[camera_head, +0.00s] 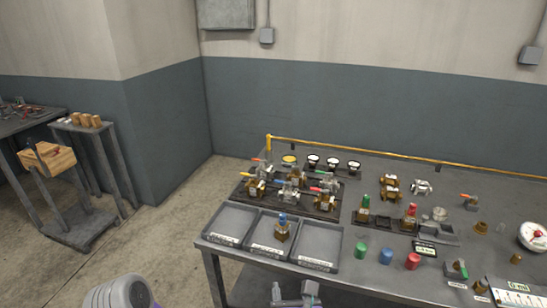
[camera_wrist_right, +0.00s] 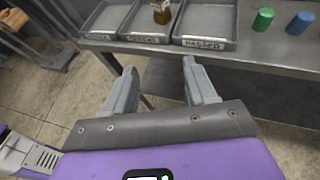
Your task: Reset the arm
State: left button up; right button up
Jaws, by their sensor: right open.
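My right gripper (camera_head: 296,295) shows at the bottom edge of the head view, in front of the table's front edge. In the right wrist view its two fingers (camera_wrist_right: 163,88) stand apart with nothing between them, over the floor and below the table edge. A grey rounded part with a purple ring at the bottom left of the head view is mine. My left gripper does not show.
A grey table (camera_head: 345,285) holds three trays; the middle tray (camera_head: 259,251) holds a brass valve with a blue top (camera_head: 282,229). Behind them is a rack of valves (camera_head: 325,213). Green (camera_head: 361,250), blue (camera_head: 386,256) and red (camera_head: 413,261) caps stand to the right. A side stand (camera_head: 75,126) is at left.

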pick_arm(q)
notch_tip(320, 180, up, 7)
jog(key=p, duration=0.6)
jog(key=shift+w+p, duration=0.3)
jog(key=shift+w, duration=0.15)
pick_arm(e)
jog(key=s+d+f+n+g+y, duration=0.1)
jog(key=s+d+f+n+g, duration=0.1)
jog(key=f+n, duration=0.9)
jog(key=s+d+f+n+g+y, duration=0.1)
jog(key=s+f+n+g, duration=0.4)
jog(key=f+n, duration=0.6)
jog(key=s+d+f+n+g+y, duration=0.1)
jog(key=s+d+f+n+g, duration=0.2)
jog(key=f+n, duration=0.7)
jog(key=f+g, duration=0.1)
jog(key=g, duration=0.1)
jog(key=shift+s+f+n+g, duration=0.3)
jog(key=shift+f+n, duration=0.1)
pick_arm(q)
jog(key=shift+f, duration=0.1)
